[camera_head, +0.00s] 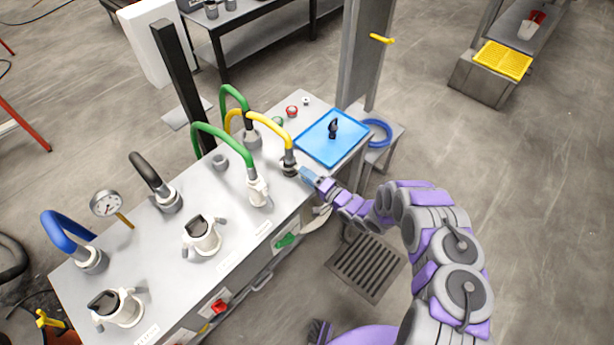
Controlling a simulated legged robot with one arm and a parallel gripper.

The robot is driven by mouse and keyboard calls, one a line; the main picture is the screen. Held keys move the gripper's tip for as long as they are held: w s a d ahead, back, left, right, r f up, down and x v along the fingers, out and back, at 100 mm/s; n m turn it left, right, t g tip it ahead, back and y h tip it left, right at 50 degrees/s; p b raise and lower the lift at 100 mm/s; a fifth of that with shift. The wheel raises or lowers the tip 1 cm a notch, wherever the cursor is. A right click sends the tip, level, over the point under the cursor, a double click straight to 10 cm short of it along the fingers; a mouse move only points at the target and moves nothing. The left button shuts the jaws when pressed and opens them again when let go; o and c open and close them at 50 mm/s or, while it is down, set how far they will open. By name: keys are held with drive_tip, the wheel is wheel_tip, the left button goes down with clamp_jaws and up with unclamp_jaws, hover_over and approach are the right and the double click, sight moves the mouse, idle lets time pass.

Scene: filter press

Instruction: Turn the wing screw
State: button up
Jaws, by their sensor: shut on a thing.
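My arm reaches in from the right, and my gripper (300,172) is at the fitting (289,162) at the lower end of the yellow hose (272,121). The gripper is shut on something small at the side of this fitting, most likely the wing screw. The gripper hides the screw, so its angle cannot be told. The fitting stands upright on the grey bench top (150,240), near its front right part.
A pressure gauge (106,204) and white clamps (202,237) stand further left.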

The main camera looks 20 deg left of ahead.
drive_tip(key=m, duration=0.4)
drive_tip(key=shift+d+f+m, duration=0.15)
drive_tip(key=shift+f+m, duration=0.05)
drive_tip(key=shift+m, duration=0.1)
drive_tip(key=m, duration=0.3)
drive_tip(key=shift+m, duration=0.4)
drive_tip(key=m, duration=0.4)
drive_tip(key=shift+m, duration=2.2)
drive_tip(key=o, duration=0.8)
drive_tip(key=shift+w+f, duration=0.1)
drive_tip(key=shift+o, duration=1.3)
